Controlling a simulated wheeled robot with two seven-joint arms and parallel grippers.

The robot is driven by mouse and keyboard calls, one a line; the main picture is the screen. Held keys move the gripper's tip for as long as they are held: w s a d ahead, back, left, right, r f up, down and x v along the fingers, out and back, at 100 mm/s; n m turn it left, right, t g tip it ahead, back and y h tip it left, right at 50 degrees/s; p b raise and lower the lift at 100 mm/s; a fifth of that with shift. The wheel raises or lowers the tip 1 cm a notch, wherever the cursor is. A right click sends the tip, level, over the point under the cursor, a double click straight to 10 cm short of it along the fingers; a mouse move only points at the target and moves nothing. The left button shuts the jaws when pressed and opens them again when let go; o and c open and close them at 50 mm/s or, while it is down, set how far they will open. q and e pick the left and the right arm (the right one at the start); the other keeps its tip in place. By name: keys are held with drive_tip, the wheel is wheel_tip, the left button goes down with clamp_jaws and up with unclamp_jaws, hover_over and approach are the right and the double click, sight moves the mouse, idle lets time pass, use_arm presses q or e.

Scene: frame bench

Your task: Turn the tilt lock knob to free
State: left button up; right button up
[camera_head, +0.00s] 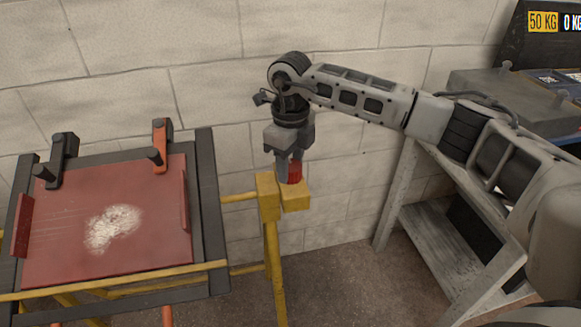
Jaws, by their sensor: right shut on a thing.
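The tilt lock knob (295,172) is a small red piece on top of the yellow block (295,195) at the right side of the yellow frame (273,262). My right gripper (289,174) points down from above and is shut on the red knob. Its fingers and body hide part of the knob, so I cannot tell which way the knob is turned. My left gripper is not in view.
A tilted red plate (140,235) with a pale worn patch sits left in a dark frame with clamps (161,140). A grey shelf (440,240) stands at the right under my arm. A block wall (200,60) is close behind.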

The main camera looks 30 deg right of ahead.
drive_tip(key=n+b, duration=0.1)
drive_tip(key=n, duration=0.1)
drive_tip(key=shift+n, duration=0.4)
drive_tip(key=shift+n+b, duration=0.35)
drive_tip(key=shift+n, duration=0.55)
drive_tip(key=n+b, duration=0.1)
drive_tip(key=n, duration=0.1)
drive_tip(key=shift+n, duration=0.4)
drive_tip(key=n, duration=0.2)
drive_tip(key=shift+n+b, duration=0.3)
drive_tip(key=shift+b, duration=0.05)
drive_tip(key=n, duration=0.2)
drive_tip(key=shift+n+b, duration=0.35)
drive_tip(key=shift+n, duration=0.05)
drive_tip(key=n, duration=0.3)
drive_tip(key=shift+n+b, duration=0.4)
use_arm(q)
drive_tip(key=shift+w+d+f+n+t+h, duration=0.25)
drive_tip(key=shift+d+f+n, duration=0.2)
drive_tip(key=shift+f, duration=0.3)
use_arm(e)
drive_tip(key=shift+n, duration=0.7)
